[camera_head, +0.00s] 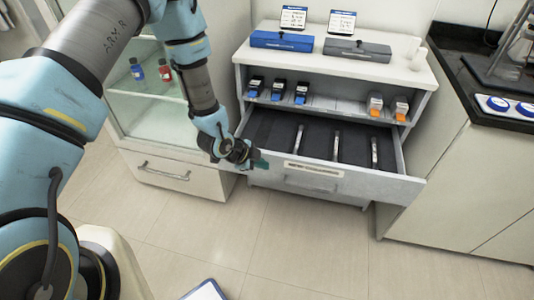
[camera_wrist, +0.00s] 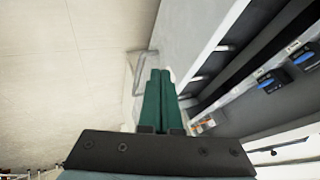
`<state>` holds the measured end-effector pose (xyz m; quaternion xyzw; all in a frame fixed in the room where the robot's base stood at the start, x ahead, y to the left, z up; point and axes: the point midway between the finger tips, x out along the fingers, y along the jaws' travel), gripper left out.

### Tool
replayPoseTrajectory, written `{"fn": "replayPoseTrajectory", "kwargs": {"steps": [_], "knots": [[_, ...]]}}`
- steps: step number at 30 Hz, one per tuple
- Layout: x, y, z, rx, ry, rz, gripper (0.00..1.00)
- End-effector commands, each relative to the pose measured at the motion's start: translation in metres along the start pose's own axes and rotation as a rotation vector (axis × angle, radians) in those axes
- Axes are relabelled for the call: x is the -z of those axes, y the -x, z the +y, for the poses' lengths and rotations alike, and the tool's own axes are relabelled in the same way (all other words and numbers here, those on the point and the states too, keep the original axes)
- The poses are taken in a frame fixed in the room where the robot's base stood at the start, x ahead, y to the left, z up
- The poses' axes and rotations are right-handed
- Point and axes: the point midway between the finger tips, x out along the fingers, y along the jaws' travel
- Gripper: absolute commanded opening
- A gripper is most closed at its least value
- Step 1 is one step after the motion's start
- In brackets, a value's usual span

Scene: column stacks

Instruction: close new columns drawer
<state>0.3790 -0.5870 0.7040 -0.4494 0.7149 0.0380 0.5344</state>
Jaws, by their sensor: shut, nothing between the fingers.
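The new columns drawer (camera_head: 375,187) is pulled open from the white cabinet and has a label on its front. Its dark inside shows several light dividers. A handle (camera_head: 312,186) sits below the label. In the wrist view the drawer front (camera_wrist: 188,35) runs up along the right of the fingers. My gripper (camera_head: 261,163) is at the left end of the drawer front, close to its outer face. Its green fingers (camera_wrist: 160,75) are together with nothing between them. I cannot tell whether they touch the drawer front.
The shelf above the drawer holds dark-blue items (camera_head: 278,90) at left and orange ones (camera_head: 375,104) at right. A blue case (camera_head: 282,40) and a grey case (camera_head: 357,50) lie on top. A glass-fronted cabinet (camera_head: 150,105) stands left.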

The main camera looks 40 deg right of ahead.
Motion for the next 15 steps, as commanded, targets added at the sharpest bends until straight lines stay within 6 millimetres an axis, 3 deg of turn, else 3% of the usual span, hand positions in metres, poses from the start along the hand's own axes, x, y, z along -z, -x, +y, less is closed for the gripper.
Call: {"fn": "replayPoseTrajectory", "kwargs": {"steps": [8, 15], "knots": [[0.000, -0.022, -0.028, 0.002, 0.003, -0.001, 0.00], [-0.001, -0.028, -0.035, -0.001, 0.002, -0.001, 0.00]]}}
